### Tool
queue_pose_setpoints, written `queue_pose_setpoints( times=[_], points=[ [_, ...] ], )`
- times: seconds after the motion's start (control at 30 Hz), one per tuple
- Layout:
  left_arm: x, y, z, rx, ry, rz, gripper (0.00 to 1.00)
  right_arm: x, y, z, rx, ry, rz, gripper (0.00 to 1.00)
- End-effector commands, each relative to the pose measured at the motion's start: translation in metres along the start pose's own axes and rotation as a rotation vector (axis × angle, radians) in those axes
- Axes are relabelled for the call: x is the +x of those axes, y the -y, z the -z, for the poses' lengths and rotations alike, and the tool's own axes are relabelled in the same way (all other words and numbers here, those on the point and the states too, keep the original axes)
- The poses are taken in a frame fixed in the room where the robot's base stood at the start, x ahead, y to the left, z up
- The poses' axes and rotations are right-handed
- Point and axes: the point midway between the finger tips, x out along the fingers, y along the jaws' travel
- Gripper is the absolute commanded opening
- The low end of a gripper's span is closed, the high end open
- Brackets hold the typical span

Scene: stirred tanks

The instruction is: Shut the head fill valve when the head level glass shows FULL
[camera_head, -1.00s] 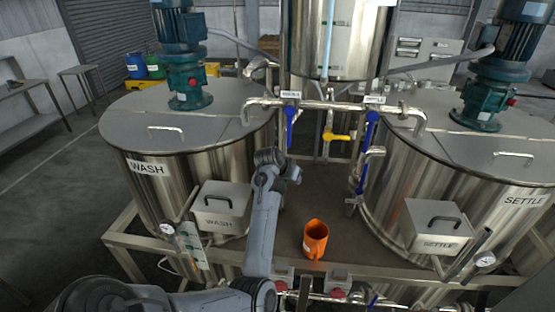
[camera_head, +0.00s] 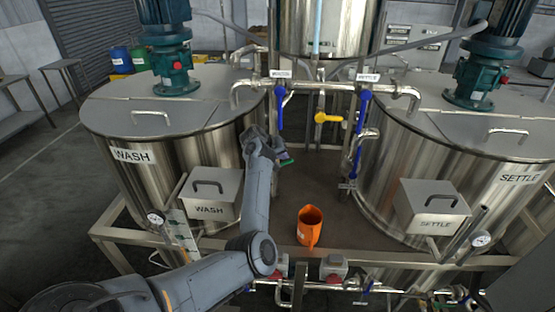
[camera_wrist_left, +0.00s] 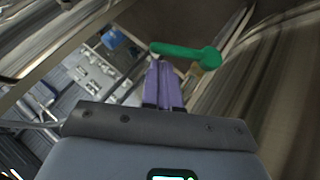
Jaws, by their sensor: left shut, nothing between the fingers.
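The head tank (camera_head: 345,32) stands at the top centre of the head view, its top cut off. A pale blue tube (camera_head: 317,35), seemingly the level glass, runs up its front; no FULL mark is readable. My left gripper (camera_head: 285,157) is between the wash and settle tanks. Contact cannot be told. My right gripper is out of view.
The wash tank (camera_head: 150,110) is left and the settle tank (camera_head: 460,125) right. Pipes between them carry blue handles (camera_head: 363,104) and a yellow handle (camera_head: 328,117). An orange jug (camera_head: 309,227) stands on the deck, with bare deck behind it.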

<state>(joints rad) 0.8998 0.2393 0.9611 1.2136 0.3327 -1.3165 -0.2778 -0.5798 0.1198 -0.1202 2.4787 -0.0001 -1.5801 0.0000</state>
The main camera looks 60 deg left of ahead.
Motion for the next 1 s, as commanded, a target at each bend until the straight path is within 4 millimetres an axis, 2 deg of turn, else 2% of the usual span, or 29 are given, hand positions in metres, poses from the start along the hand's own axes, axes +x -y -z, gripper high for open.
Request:
queue_pose_setpoints(
  times=[0.03,0.27,1.0],
  points=[
    [0.007,0.002,-0.001,0.0,0.0,0.0,0.0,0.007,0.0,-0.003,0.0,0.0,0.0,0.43],
    [0.015,0.0,0.0,0.001,-0.001,0.0,0.0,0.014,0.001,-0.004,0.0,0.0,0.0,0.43],
    [0.019,-0.003,-0.002,0.035,0.0,0.048,0.0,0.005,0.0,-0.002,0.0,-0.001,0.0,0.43]
  ],
)
